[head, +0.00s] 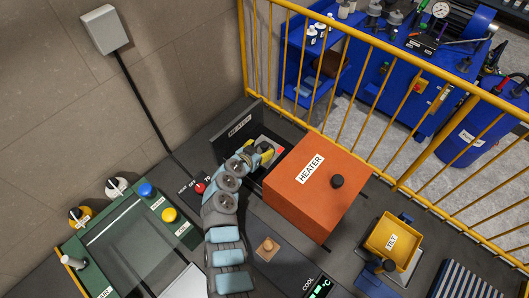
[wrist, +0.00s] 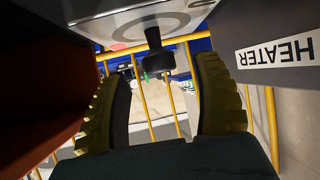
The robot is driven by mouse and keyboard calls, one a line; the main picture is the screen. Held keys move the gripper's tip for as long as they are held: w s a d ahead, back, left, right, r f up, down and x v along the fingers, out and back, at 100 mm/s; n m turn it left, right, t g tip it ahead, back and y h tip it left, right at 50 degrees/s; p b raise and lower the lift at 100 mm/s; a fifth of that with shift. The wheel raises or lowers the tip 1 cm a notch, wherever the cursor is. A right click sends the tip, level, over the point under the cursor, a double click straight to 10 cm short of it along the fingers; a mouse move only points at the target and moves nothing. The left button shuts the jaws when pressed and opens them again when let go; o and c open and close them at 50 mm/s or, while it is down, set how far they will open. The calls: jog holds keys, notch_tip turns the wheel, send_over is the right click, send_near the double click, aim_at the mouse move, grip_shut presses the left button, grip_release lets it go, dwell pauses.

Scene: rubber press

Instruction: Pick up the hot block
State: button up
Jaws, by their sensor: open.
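My gripper (head: 262,152) is over the open heater base, beside the orange heater cover (head: 325,195). In the wrist view its ribbed yellow fingers (wrist: 160,72) are spread apart. A black knob on a stem (wrist: 154,60) shows between them, with a gap on both sides. The knob appears to stand on a grey slab with a ring marking (wrist: 165,22), which may be the hot block. In the head view a red and grey patch (head: 268,143) shows behind the fingers. My gripper and arm hide most of the spot.
The dark back plate (head: 237,127) labelled HEATER stands close behind the gripper. The orange cover with its black knob (head: 337,181) is close on the right. A yellow TILT tray (head: 392,240), a green press bed (head: 125,240) and a yellow railing (head: 400,80) surround the area.

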aim_at(263, 146)
jog(key=shift+x, duration=1.05)
jog(key=shift+w+d+f, duration=0.2)
jog(key=shift+w, duration=0.2)
jog(key=shift+w+d+f, duration=0.1)
jog(key=shift+w+f, duration=0.05)
jog(key=shift+f, duration=0.1)
jog(key=shift+r, duration=0.1)
grip_shut()
